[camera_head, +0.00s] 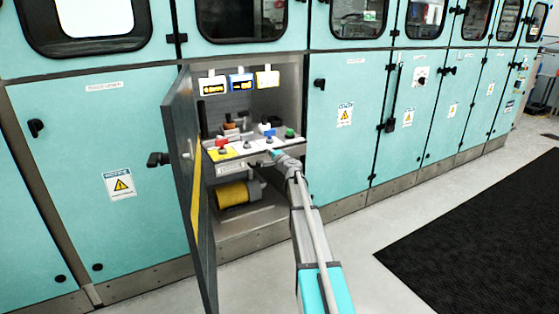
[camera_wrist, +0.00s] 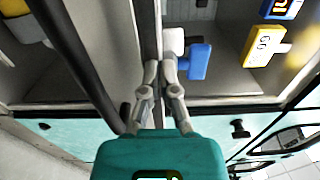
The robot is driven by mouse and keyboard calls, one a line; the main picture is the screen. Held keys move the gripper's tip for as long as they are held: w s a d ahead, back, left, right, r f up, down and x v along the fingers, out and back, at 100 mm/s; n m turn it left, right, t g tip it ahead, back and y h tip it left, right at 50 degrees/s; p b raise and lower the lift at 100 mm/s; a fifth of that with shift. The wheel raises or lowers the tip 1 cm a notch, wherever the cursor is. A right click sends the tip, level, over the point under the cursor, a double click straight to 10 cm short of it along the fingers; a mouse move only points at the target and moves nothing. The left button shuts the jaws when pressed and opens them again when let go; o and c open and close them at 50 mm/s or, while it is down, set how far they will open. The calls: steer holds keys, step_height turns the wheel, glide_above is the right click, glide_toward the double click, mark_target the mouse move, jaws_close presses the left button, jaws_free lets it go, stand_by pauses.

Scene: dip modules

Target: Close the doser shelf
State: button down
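The doser shelf (camera_head: 242,153) is a light, sloped panel in the open cabinet, with yellow and white sections and red, blue and green dosers on and behind it. My gripper (camera_head: 274,154) is at the right part of its front edge. In the wrist view the shelf's thin edge (camera_wrist: 149,22) runs up the picture, and the fingertips of my gripper (camera_wrist: 160,70) are close together on either side of it. A white and blue doser (camera_wrist: 199,61) is just beside the right fingertip. The exact contact at the fingertips is hard to see.
A yellow cylinder (camera_head: 233,193) lies in the compartment below. Display tags (camera_head: 240,83) hang above. Teal cabinets flank it; the floor at right is clear, with a black mat (camera_head: 480,235).

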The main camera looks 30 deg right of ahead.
mark_target(261, 144)
steer(key=w, duration=2.2)
steer(key=shift+w+a, duration=0.1)
steer(key=shift+a, duration=0.25)
steer(key=shift+w+r, duration=0.1)
steer(key=shift+w, duration=0.45)
steer(key=shift+s+a, duration=0.1)
steer(key=shift+s, duration=0.65)
steer(key=s, duration=1.3)
steer(key=shift+s+d, duration=0.3)
